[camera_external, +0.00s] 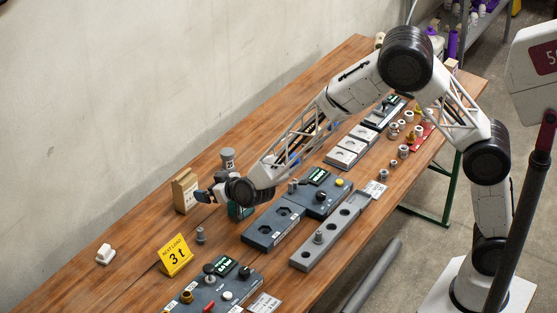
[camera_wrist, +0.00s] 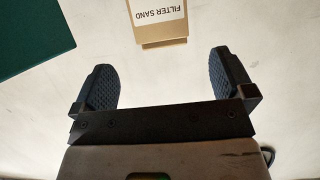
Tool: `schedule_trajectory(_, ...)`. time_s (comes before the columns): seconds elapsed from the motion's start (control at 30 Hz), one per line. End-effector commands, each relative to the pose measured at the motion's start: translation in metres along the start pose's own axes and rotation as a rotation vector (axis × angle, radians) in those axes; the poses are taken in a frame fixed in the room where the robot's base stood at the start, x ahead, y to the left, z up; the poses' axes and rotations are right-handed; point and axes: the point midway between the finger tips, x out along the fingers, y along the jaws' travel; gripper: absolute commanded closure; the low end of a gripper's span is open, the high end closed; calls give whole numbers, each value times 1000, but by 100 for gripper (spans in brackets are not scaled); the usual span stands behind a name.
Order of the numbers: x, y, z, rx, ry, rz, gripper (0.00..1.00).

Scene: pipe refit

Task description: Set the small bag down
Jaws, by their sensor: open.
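The small bag is a tan, box-like packet (camera_external: 186,192) standing upright on the wooden table at the left of my arm's end. In the wrist view the bag (camera_wrist: 158,32) shows at the top, with a white label reading FILTER SAND upside down. My gripper (camera_external: 204,195) is beside the bag in the external view. In the wrist view my gripper (camera_wrist: 165,76) has its two dark ribbed fingers wide apart with nothing between them. The bag appears just beyond the fingertips, with no finger visibly touching it. Part of the bag is cut off by the wrist view's edge.
A grey cylinder (camera_external: 227,160) stands behind my gripper. A dark green object (camera_wrist: 30,35) shows at upper left in the wrist view. A yellow 3 t sign (camera_external: 175,256), a grey peg (camera_external: 200,235) and a white block (camera_external: 105,254) are nearby. The table's left part is largely clear.

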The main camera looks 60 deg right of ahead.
Motion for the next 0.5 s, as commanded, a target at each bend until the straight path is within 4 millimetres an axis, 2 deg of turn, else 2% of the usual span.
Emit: schedule_trajectory(0.5,-3,2,-3,1,-4,-3,0)
